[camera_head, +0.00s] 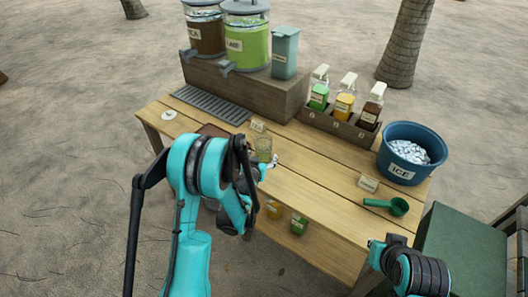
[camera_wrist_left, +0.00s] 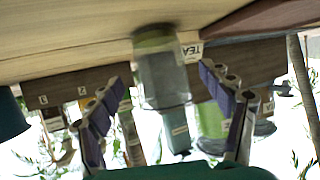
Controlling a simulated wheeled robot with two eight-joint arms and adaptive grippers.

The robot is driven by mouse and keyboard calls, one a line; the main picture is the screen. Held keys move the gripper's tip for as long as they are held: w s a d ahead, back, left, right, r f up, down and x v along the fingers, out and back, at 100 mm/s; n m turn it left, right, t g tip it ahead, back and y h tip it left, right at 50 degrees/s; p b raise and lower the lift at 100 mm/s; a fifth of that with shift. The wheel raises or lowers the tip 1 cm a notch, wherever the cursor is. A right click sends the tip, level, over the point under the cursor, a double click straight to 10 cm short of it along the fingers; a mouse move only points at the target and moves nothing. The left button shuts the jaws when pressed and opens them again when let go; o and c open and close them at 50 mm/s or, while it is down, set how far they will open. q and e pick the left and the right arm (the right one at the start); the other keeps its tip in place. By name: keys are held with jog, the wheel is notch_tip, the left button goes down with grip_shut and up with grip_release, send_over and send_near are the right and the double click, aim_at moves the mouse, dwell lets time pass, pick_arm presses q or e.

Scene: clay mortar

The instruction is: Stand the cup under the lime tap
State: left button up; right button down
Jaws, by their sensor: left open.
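The cup (camera_head: 264,148) is a clear glass standing upright near the front edge of the wooden table. It also shows, upside down, in the left wrist view (camera_wrist_left: 160,60). My left gripper (camera_head: 268,168) is at the cup from the front, partly hidden by its own arm. In the left wrist view its fingers are open, one on either side of the cup; contact cannot be told. The lime dispenser (camera_head: 252,45) holds green drink on a raised block, with its grey lime tap (camera_head: 227,67) facing front-left. A slatted drip tray (camera_head: 212,104) lies below the tap.
The cola dispenser (camera_head: 206,36) stands left of the lime one, a teal container (camera_head: 285,52) right. Bottles stand in a rack (camera_head: 340,126). An ice tub (camera_head: 405,136) and green scoop (camera_head: 397,206) are at the right. A small card (camera_head: 257,125) stands behind the cup.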

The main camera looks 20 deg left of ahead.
pick_arm(q)
jog(key=b+x, duration=0.1)
jog(key=x, duration=0.3)
jog(key=shift+w+b, duration=0.2)
jog(key=shift+b, duration=0.15)
jog(key=shift+r, duration=0.1)
jog(key=c, duration=1.4)
